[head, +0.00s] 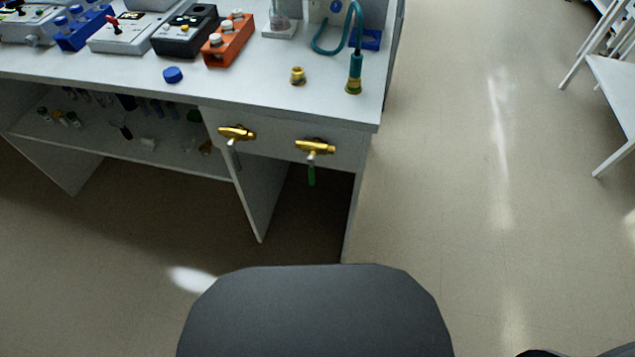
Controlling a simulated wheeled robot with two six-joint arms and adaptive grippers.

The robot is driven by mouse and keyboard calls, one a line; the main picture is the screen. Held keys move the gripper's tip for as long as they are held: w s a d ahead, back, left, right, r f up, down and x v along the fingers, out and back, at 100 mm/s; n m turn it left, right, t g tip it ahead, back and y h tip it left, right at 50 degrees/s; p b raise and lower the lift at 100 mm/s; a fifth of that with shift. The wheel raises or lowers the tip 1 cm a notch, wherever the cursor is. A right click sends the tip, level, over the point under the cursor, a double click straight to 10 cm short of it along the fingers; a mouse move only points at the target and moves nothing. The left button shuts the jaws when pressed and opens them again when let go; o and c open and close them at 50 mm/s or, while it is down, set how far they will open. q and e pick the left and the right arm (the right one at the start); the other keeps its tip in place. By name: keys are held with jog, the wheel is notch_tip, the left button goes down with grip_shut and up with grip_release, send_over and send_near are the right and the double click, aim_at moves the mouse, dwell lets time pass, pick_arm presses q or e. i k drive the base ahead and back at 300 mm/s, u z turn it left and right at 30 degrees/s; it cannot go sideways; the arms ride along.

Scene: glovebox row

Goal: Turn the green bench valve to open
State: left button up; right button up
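The green bench valve (316,147) is a brass valve on the front panel of the bench, near its right end. Its green handle (311,175) hangs straight down below the brass body. A second brass valve (237,133) sits to its left on the same panel, with a grey handle (236,156) pointing down. Neither of my grippers shows in the head view.
The white bench top (330,100) holds a blue cap (173,75), a brass fitting (298,76), a teal hose (355,66) and an orange rack (228,39). Open floor (460,200) lies right of the bench. A white table (620,85) stands far right.

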aim_at(311, 160)
jog(key=z, duration=0.3)
jog(key=k, duration=1.05)
jog(key=z, duration=1.6)
jog(key=i, duration=0.55)
jog(key=u, duration=0.6)
jog(key=i, duration=0.7)
jog(key=u, duration=0.75)
